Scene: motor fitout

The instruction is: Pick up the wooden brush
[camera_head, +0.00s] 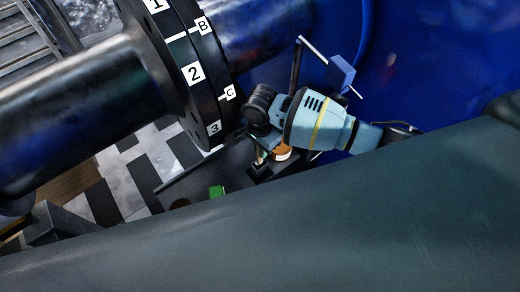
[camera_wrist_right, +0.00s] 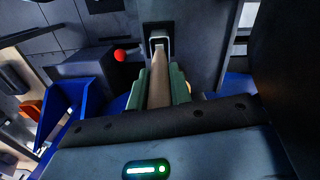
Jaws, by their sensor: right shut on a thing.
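The wooden brush (camera_wrist_right: 159,84) shows in the right wrist view as a tan, tapering handle running away from me. My right gripper (camera_wrist_right: 158,92) has a green finger on each side of the handle and is shut on it. The handle's far end meets a pale metal-framed piece (camera_wrist_right: 160,37); I cannot tell whether that is part of the brush. In the head view my right gripper (camera_head: 262,160) is low beside the numbered flange, small and partly hidden by my wrist. I cannot make out the brush clearly there. My left gripper is not in view.
A black flange (camera_head: 190,75) with white number and letter labels sits on a dark blue shaft (camera_head: 75,95) at the left. A broad dark grey surface (camera_head: 300,230) crosses the foreground. The right wrist view shows a blue bin (camera_wrist_right: 68,108) and a red ball (camera_wrist_right: 120,55).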

